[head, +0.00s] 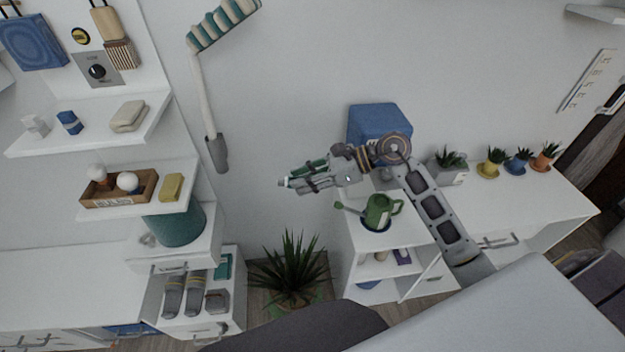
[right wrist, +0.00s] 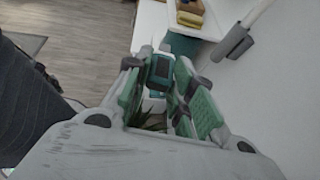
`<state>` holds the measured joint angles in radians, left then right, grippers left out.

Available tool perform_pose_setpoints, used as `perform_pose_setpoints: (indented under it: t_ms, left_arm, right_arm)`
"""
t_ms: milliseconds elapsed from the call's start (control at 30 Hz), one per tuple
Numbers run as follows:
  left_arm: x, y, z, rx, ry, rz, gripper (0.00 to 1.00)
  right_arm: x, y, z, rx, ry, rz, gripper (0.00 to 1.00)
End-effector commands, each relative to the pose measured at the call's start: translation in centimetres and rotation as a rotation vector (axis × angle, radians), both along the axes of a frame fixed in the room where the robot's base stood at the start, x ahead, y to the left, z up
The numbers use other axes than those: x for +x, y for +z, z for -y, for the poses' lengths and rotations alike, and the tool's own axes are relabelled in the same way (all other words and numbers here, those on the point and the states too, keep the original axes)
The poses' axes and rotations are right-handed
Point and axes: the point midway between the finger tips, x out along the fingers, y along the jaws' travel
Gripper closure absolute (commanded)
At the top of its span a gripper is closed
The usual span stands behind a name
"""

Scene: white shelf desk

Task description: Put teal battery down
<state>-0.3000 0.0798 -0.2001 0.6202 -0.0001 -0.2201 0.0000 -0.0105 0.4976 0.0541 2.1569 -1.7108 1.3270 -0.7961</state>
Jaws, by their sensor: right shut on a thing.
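My right gripper (head: 310,178) is stretched out to the left in the head view, in the air in front of the white wall. It is shut on the teal battery, whose end just shows between the fingertips (head: 288,183). In the right wrist view the teal battery (right wrist: 160,69) sits between the green-padded fingers of my right gripper (right wrist: 159,85). The gripper is above and right of an open drawer (head: 240,290) that holds grey tool-like things (head: 184,291) and a teal item (head: 223,266). My left gripper is not in view.
A spiky potted plant (head: 288,268) stands on the floor below the gripper. A green watering can (head: 378,212) stands on a white cabinet to the right, by a blue box (head: 379,125).

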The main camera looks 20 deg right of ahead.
Motion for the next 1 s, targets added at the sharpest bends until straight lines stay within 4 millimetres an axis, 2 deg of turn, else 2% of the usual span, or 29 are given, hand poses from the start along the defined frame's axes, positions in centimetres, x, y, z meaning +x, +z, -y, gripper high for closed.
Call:
perform_pose_setpoints:
  t_ms: [1000]
  left_arm:
    - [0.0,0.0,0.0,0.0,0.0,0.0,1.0]
  right_arm:
    - [0.1,3.7,-6.7,0.0,0.311,0.0,1.0]
